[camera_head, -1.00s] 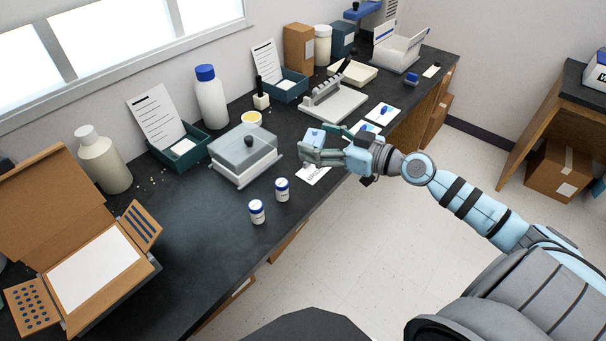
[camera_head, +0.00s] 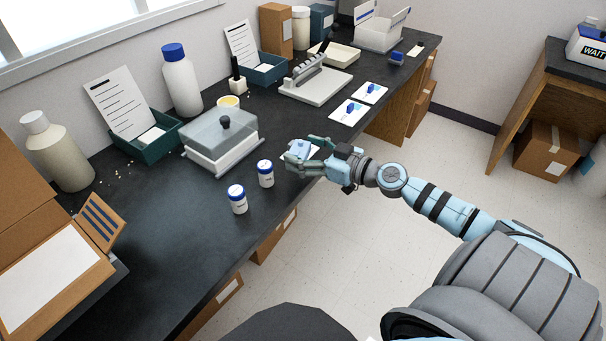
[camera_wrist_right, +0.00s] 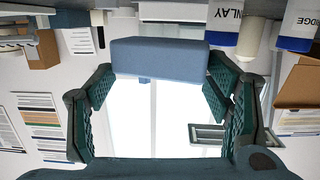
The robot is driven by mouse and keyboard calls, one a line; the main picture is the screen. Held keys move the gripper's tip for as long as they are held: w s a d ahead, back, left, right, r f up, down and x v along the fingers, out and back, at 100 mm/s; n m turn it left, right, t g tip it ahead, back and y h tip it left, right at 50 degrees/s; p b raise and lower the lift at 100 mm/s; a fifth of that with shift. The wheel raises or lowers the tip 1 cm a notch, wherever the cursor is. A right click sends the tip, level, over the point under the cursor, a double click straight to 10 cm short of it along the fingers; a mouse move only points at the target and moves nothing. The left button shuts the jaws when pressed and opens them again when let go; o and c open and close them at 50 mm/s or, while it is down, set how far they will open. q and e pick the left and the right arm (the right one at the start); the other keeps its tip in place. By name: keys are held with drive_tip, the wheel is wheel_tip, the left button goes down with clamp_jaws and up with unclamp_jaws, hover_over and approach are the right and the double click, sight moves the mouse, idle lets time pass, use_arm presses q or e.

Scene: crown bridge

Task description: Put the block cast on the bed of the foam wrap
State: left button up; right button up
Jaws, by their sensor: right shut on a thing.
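My right gripper (camera_head: 297,153) is shut on a pale blue block, the block cast (camera_head: 300,145). It holds the block over the front edge of the dark bench, just right of two small blue-capped jars. In the right wrist view the block (camera_wrist_right: 157,60) shows as a plain blue-grey bar between the green finger pads. An open brown cardboard package with a white bed, which looks like the foam wrap (camera_head: 45,285), lies at the lower left, partly cut off by the picture edge. My left gripper is not in view.
Two blue-capped jars (camera_head: 237,199) stand between the gripper and the package. A clear-lidded box (camera_head: 222,140), a teal tray (camera_head: 155,138) and tall bottles stand behind. White cards (camera_head: 348,112) lie further right. The front left bench top is fairly clear.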

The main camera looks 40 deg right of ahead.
sight(305, 178)
wheel_tip(305, 178, down, 5)
drive_tip(key=shift+s+r+b, duration=0.1)
drive_tip(key=shift+s+b, duration=0.05)
drive_tip(key=shift+b, duration=1.1)
drive_tip(key=shift+f+b, duration=0.25)
drive_tip(key=shift+b, duration=0.15)
drive_tip(key=o, duration=0.8)
drive_tip(key=shift+f, duration=0.1)
drive_tip(key=o, duration=0.5)
drive_tip(key=shift+c, duration=0.2)
